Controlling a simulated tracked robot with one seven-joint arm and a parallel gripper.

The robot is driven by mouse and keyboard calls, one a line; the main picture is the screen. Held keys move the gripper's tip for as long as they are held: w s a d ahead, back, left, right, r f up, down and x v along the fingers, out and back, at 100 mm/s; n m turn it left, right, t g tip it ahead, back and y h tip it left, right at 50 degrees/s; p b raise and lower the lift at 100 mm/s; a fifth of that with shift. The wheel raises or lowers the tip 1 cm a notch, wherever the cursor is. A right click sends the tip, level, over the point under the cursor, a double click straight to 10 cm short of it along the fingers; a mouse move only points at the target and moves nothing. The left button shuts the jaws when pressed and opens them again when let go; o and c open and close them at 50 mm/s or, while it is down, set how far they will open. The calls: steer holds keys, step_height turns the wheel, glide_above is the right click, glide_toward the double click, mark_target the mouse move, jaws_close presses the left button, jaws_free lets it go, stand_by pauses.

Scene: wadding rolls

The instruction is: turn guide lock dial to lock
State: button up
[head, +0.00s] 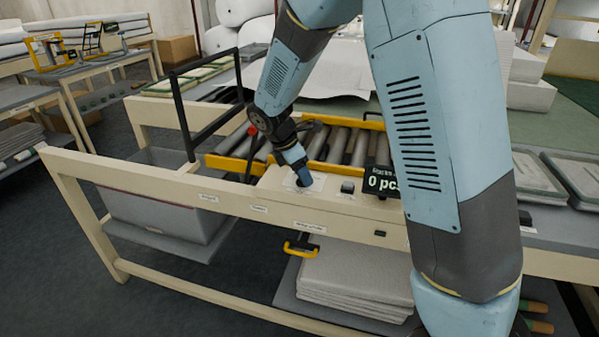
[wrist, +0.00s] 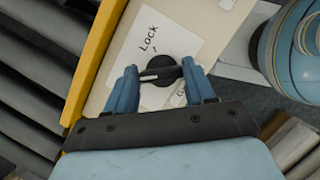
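The guide lock dial (wrist: 160,67) is a round black knob with a bar grip that has a white mark at its left end. It sits on a white label plate (wrist: 186,22) that reads "Lock" above the dial. A second word below is mostly hidden by a finger. My gripper (wrist: 158,74) has its two blue fingers apart, one on each side of the dial. The bar spans the gap between them. I cannot tell whether the fingers touch it. In the head view my gripper (head: 303,180) points down at the panel and hides the dial.
A yellow-framed roller bed (head: 345,142) lies behind the panel. A black bar frame (head: 178,105) stands to the left. A black counter sign (head: 382,182) is right of my gripper. A yellow handle (head: 300,248) hangs below the cream bench rail (head: 190,187).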

steer(key=c, duration=0.4)
steer(key=shift+a, duration=0.2)
steer(key=shift+c, duration=0.7)
steer(key=shift+w+d, duration=0.1)
steer(key=shift+d, duration=0.05)
steer(key=shift+m, duration=0.4)
steer(key=shift+w+m+g, duration=0.1)
steer(key=shift+m+g, duration=0.4)
steer(key=shift+m, duration=0.4)
steer(key=m+g, duration=0.1)
steer(key=m, duration=0.1)
steer(key=m+g, duration=0.1)
steer(key=m, duration=0.2)
steer(key=shift+w+r+m, duration=0.1)
steer(key=shift+w+m, duration=0.05)
steer(key=shift+m, duration=0.15)
steer(key=m, duration=0.2)
steer(key=m+g+y, duration=0.1)
steer(key=m, duration=0.1)
steer(key=shift+w+d+g, duration=0.1)
steer(key=shift+w+g, duration=0.05)
steer(key=shift+g, duration=0.15)
steer(key=shift+d+m+g+y, duration=0.1)
steer(key=shift+m+g+y, duration=0.4)
steer(key=shift+m, duration=1.4)
